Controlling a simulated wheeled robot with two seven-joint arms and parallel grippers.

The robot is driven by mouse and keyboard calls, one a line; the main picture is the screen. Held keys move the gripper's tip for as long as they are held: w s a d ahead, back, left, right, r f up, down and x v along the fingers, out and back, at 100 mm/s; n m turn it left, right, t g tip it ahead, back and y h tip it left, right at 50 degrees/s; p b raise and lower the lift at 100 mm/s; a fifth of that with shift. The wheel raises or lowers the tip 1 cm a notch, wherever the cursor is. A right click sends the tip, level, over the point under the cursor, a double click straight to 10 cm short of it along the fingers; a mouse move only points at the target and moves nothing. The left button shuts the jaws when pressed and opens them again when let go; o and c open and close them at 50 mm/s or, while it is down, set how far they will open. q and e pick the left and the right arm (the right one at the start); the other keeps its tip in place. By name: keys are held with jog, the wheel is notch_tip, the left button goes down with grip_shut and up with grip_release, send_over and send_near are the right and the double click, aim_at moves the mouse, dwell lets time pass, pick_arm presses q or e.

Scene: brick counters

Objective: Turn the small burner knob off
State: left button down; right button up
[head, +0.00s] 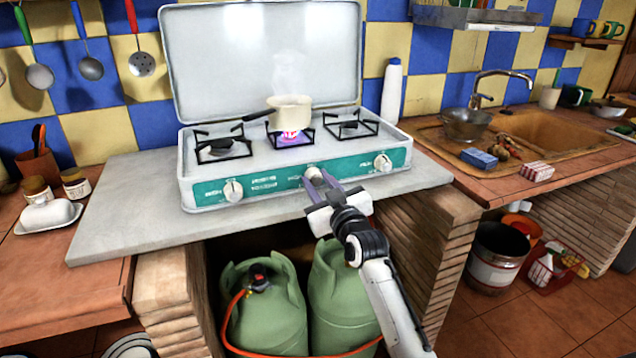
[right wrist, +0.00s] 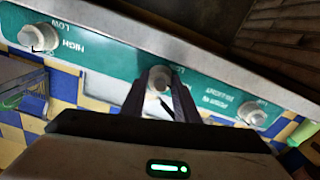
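A white camping stove (head: 345,135) with a raised lid stands on the grey counter slab. Its teal front panel has a left knob (head: 232,190), a middle knob (head: 313,173) and a right knob (head: 383,162). A pinkish flame (head: 290,138) shows at the middle burner, under a steaming cream saucepan (head: 290,113). My right gripper (head: 321,178) is at the middle knob, its fingers apart. In the right wrist view the middle knob (right wrist: 160,78) appears between the fingertips of this gripper (right wrist: 161,86); contact is unclear. My left gripper is out of view.
Green gas bottles (head: 265,310) with an orange hose stand under the counter. A white bottle (head: 391,90) stands right of the stove. A sink (head: 545,130) lies further right, and a butter dish (head: 48,216) and jars sit at left. The slab before the stove is clear.

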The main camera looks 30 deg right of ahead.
jog(key=c, duration=0.4)
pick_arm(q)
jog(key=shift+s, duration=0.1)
